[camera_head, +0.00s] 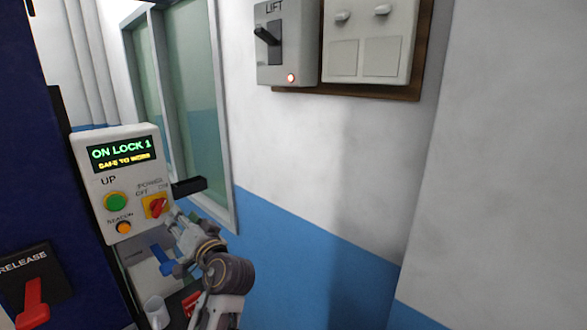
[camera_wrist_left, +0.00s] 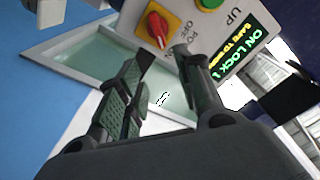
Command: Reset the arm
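My left arm comes up from the bottom in the head view. Its gripper (camera_head: 180,228) is just below and right of the control box (camera_head: 92,150). In the left wrist view the two fingers of the gripper (camera_wrist_left: 163,65) are spread with nothing between them. The red power knob (camera_head: 157,207) on its yellow plate shows beyond the fingertips in the wrist view (camera_wrist_left: 155,25), apart from them. The box display (camera_head: 122,153) reads "ON LOCK 1" and "SAFE TO WORK". My right gripper is not in view.
A lift switch box (camera_head: 287,45) with a lit lamp and a switch panel (camera_head: 372,40) hang on the wall. A red release lever (camera_head: 33,300) is at lower left. A white mug (camera_head: 156,312) stands low near my arm. A window (camera_head: 185,100) is behind the box.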

